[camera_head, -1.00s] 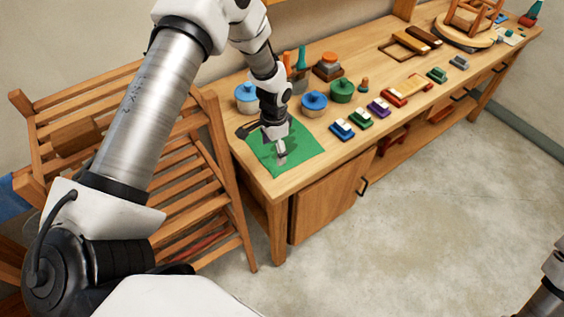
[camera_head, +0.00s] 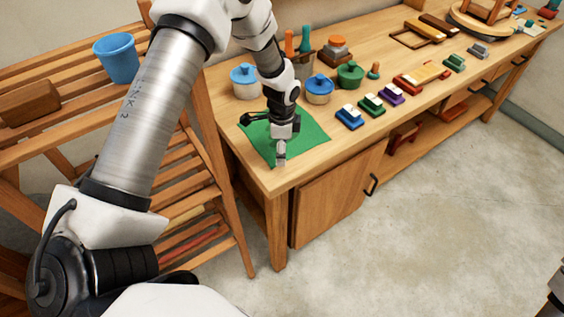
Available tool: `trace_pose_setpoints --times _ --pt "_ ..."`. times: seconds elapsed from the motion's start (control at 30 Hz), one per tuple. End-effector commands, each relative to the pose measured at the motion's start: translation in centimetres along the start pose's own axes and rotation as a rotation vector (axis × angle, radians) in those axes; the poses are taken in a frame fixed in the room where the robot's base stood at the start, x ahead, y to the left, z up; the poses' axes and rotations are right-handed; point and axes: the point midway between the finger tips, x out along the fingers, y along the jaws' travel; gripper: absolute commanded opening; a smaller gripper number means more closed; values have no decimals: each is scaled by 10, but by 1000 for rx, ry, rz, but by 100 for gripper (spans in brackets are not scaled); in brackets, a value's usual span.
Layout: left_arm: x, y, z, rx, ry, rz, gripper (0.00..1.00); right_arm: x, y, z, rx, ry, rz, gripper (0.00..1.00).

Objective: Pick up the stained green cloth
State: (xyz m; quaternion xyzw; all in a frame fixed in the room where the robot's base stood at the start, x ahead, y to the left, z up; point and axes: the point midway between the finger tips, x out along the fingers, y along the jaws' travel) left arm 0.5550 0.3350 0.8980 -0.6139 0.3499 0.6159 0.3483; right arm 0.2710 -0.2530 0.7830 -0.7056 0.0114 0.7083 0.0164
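The green cloth (camera_head: 308,139) lies flat near the left front corner of the wooden bench. My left gripper (camera_head: 263,139) points down over it, its two fingers spread apart with nothing visible between them. One finger reaches over the cloth's left edge and the other over its front part. I cannot tell whether the fingertips touch the cloth. The gripper hides part of the cloth, and no stain is clear at this size. My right gripper is not in view; only a bit of my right arm shows at the lower right edge.
On the bench (camera_head: 315,167), a blue-lidded pot (camera_head: 244,82), another blue-lidded pot (camera_head: 319,90) and a green pot (camera_head: 350,74) stand behind the cloth. Several coloured brushes, the blue one (camera_head: 349,117) nearest, line the front. A slatted rack (camera_head: 190,165) holding a blue bucket (camera_head: 116,59) stands left.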

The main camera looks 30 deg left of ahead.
Motion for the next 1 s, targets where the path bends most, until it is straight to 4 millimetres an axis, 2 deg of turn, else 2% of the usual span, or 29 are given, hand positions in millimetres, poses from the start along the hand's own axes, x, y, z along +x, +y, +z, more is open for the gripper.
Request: trace_pose_setpoints --times 0.03,0.1,0.47,0.77,0.9,1.0 --pt "8 0 0 0 0 -1 83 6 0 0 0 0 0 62" --pt "11 0 0 0 0 -1 83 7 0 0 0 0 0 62" --pt "12 0 0 0 -1 0 83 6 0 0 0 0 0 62" --pt "24 0 0 -1 -1 0 83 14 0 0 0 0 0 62" --pt "22 0 0 0 -1 1 59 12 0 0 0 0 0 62" --pt "22 0 0 -1 -2 2 49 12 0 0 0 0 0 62"
